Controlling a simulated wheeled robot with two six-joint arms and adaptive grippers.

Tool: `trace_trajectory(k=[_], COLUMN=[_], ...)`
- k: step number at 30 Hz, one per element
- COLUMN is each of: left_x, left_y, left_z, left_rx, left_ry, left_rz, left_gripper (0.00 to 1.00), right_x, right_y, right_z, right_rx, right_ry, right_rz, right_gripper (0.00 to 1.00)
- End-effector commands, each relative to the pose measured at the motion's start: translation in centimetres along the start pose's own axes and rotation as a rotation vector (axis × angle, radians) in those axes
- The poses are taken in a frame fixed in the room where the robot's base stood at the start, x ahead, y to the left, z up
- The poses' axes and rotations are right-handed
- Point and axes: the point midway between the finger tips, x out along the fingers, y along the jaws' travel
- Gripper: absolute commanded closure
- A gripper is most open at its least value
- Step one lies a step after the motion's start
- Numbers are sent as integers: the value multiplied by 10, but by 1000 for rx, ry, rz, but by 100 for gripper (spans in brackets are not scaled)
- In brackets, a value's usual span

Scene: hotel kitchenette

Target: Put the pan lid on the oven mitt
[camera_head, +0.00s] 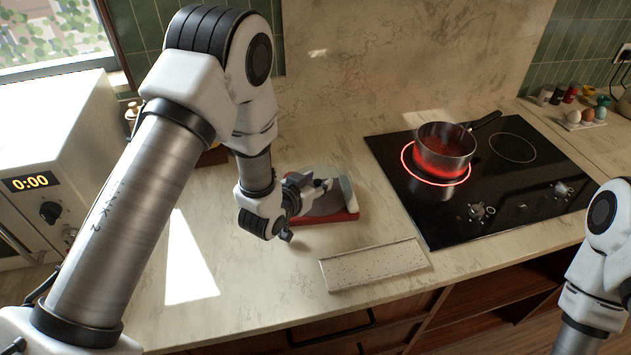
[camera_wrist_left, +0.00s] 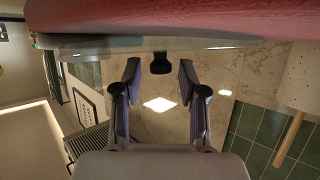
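A red oven mitt (camera_head: 342,217) with a pale cuff (camera_head: 348,193) lies on the counter left of the hob; its red fabric fills the top of the left wrist view (camera_wrist_left: 200,16). The grey pan lid (camera_head: 326,204) appears to rest on the mitt, partly hidden by my left gripper (camera_head: 304,208). In the left wrist view the lid (camera_wrist_left: 100,42) shows edge-on against the mitt, with its black knob (camera_wrist_left: 160,64). My left gripper (camera_wrist_left: 159,84) is open, its fingers on either side of the knob with gaps visible. My right arm shows at the right edge; its gripper is out of view.
A speckled rectangular board (camera_head: 375,265) lies in front of the mitt. A saucepan (camera_head: 446,146) with red contents stands on a glowing ring of the black hob (camera_head: 475,205). A white microwave (camera_head: 40,165) stands at left. Jars and an egg holder (camera_head: 575,122) are far right.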

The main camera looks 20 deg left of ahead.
Motion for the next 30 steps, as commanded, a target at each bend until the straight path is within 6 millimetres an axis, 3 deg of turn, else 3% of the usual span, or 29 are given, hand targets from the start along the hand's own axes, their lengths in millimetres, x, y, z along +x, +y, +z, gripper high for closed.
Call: trace_trajectory(k=[7, 12, 23, 26, 30], left_x=[0, -8, -97, -114, -124], left_y=[0, 0, 0, 0, 0], left_z=[-1, -15, -7, -19, -15], left_rx=[0, 0, -3, -3, -1], left_ry=[0, 0, 0, -5, -4], left_rz=[0, 0, -1, 1, 1], left_gripper=[56, 56, 56, 56, 56], right_x=[-1, -14, 25, -6, -21], right_y=[0, 0, 0, 0, 0], right_z=[0, 0, 0, 0, -1], right_rx=[0, 0, 0, 0, 0], right_ry=[0, 1, 0, -1, 1], right_rz=[0, 0, 0, 0, 0], right_gripper=[60, 60, 60, 60, 60])
